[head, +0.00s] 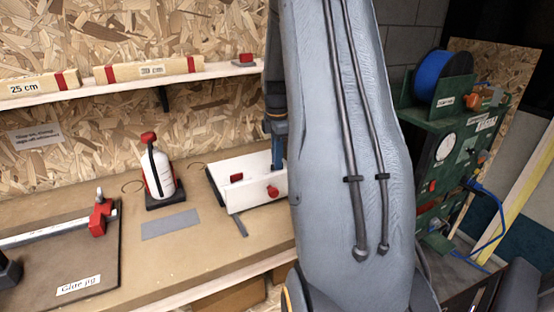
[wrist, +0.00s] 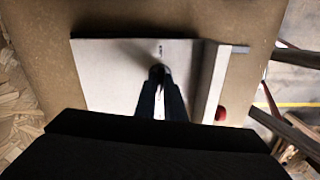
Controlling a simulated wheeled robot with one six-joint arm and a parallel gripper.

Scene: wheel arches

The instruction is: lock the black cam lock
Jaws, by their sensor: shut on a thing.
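A white box (head: 245,198) sits on the bench in the head view, with a red block and a red knob on its faces. Its pale top face (wrist: 110,80) fills the middle of the wrist view. My gripper (head: 278,165) points down onto the box from above. In the wrist view its two fingers (wrist: 160,88) are close together and shut on a small dark rounded piece, which looks like the black cam lock (wrist: 159,71). The fingers hide most of the lock, so I cannot tell its exact turn. My arm covers the box's right end in the head view.
A white bottle (head: 158,172) with a red cap stands on a dark base to the left. A grey strip (head: 170,224) lies in front of it. A glue jig board (head: 75,260) fills the bench's left. A shelf (head: 130,82) with wooden blocks runs behind. A green machine (head: 450,150) stands right.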

